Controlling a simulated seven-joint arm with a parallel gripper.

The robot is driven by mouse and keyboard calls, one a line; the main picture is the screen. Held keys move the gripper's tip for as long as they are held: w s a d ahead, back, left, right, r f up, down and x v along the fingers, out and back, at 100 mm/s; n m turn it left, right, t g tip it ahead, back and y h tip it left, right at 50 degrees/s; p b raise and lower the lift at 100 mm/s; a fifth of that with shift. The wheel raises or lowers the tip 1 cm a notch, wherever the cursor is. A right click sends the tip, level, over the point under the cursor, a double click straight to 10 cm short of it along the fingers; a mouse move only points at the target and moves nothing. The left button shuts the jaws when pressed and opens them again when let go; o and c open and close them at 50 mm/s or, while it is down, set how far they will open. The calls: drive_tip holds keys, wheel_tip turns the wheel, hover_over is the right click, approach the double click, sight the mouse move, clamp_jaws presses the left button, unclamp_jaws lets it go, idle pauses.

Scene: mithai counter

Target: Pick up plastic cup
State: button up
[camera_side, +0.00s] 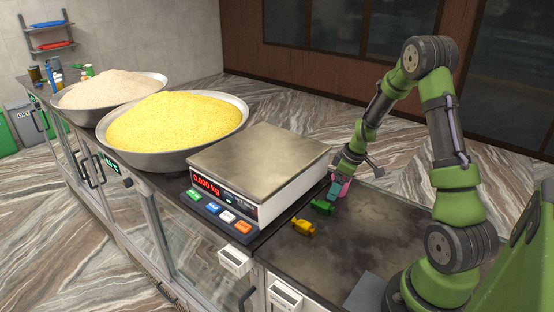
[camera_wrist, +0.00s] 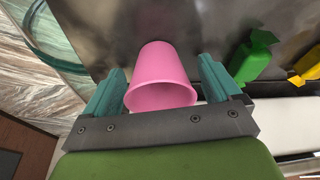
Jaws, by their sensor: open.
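The plastic cup (camera_wrist: 158,78) is pink. In the wrist view it lies between the two teal fingers of my gripper (camera_wrist: 160,88), with its open rim toward the palm. The fingers stand apart on either side of it, and I cannot tell whether either touches it. In the side view the cup (camera_side: 336,189) is a small pink patch on the dark counter, right of the scale, partly hidden by my gripper (camera_side: 341,180), which points down at it.
A green object (camera_side: 322,207) and a yellow object (camera_side: 303,227) lie close to the cup. A weighing scale (camera_side: 262,160) stands to the left. Large bowls of yellow (camera_side: 175,121) and pale (camera_side: 110,89) contents stand beyond it. The counter right of the cup (camera_side: 385,225) is clear.

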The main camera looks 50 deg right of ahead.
drive_tip(key=c, duration=1.1)
drive_tip(key=shift+r, duration=0.1)
